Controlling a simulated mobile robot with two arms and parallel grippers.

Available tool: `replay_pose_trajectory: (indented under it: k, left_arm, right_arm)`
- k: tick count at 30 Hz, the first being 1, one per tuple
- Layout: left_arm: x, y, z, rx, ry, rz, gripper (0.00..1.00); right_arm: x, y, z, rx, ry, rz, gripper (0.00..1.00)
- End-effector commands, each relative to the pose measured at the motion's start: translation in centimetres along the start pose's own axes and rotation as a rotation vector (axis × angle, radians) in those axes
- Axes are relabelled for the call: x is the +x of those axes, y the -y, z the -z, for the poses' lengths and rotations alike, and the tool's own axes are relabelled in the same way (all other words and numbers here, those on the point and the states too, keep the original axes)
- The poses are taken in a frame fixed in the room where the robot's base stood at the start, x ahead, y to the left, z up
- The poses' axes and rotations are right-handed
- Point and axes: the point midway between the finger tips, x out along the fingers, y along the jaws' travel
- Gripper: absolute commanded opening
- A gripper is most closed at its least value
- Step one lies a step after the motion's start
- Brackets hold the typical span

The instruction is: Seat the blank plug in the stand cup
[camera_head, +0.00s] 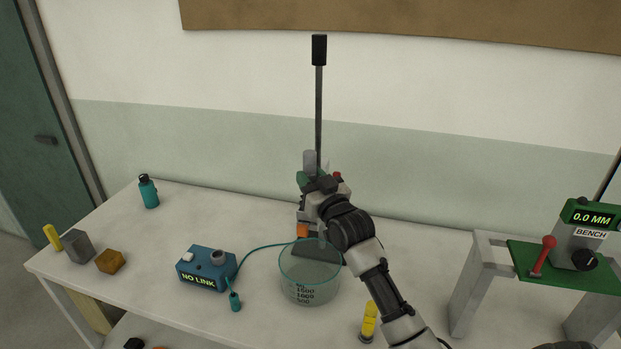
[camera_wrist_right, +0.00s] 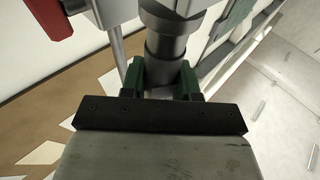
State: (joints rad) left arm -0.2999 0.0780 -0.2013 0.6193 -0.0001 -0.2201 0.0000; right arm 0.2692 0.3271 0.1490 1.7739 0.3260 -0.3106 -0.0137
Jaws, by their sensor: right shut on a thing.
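My right gripper (camera_head: 313,174) is up at the tall stand, whose upright rod (camera_head: 318,110) has a black top. In the right wrist view its green fingers (camera_wrist_right: 165,78) are shut around a dark grey stepped cylinder (camera_wrist_right: 166,48). A light grey cylinder end (camera_head: 309,158) shows just above the fingers in the head view. I cannot tell for sure whether the held piece is the blank plug. The stand cup is not clearly made out; my gripper and arm hide much of the stand. My left gripper is not in view.
A glass beaker (camera_head: 309,273) stands in front of the stand. A blue NO LINK box (camera_head: 205,270) with a cable is left of it. A yellow piece (camera_head: 369,318) stands near my right arm. A bench with a green plate (camera_head: 562,268) is at right. The table's back left is mostly clear.

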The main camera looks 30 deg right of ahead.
Motion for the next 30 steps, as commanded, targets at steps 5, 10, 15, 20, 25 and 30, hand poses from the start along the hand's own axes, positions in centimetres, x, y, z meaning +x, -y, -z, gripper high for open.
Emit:
replay_pose_trajectory:
  k: [5,10,15,20,25,30]
  left_arm:
    - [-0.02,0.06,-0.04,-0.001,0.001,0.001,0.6]
    - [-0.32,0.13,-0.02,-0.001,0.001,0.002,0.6]
    - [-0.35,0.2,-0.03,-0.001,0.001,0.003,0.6]
    - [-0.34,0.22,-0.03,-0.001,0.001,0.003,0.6]
    - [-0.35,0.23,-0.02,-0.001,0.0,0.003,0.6]
    - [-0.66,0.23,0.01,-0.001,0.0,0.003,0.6]
  right_arm:
    - [0.01,-0.01,0.06,0.0,-0.001,0.0,0.0]
    - [0.02,0.0,0.14,0.0,-0.001,0.0,0.0]
    - [0.0,0.0,0.05,0.0,-0.001,0.0,0.0]
    - [0.0,0.0,0.05,0.0,-0.001,0.0,0.0]
    - [0.0,0.0,0.06,0.0,-0.001,0.0,0.0]
    - [0.01,0.0,0.13,0.0,0.0,0.0,0.0]
